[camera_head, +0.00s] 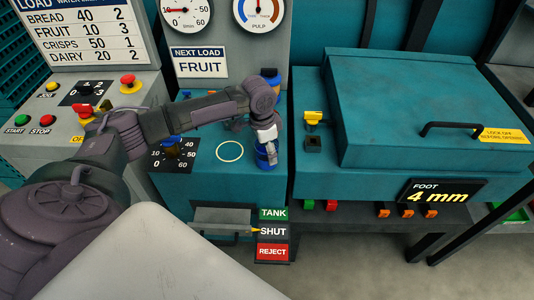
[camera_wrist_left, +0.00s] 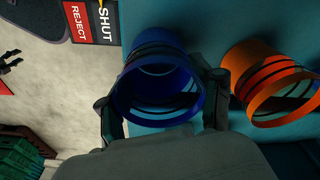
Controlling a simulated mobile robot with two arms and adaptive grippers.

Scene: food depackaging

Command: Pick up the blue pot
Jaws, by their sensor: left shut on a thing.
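The blue pot (camera_head: 266,164) is at the right edge of the teal counter top in the head view, below the end of my left arm. My left gripper (camera_head: 265,146) is shut on it. In the left wrist view the blue pot (camera_wrist_left: 158,72) sits between the two fingers of the gripper (camera_wrist_left: 162,100), one on each side, with its open round rim facing the camera. I cannot tell whether its base touches the counter. My right gripper is in neither view.
An orange pot (camera_wrist_left: 262,70) stands close beside the blue one in the left wrist view. A white ring (camera_head: 229,151) and a dial (camera_head: 172,152) lie left of the pot. A large teal lidded box (camera_head: 420,100) rises to the right. A TANK/SHUT/REJECT sign (camera_head: 273,231) is in front.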

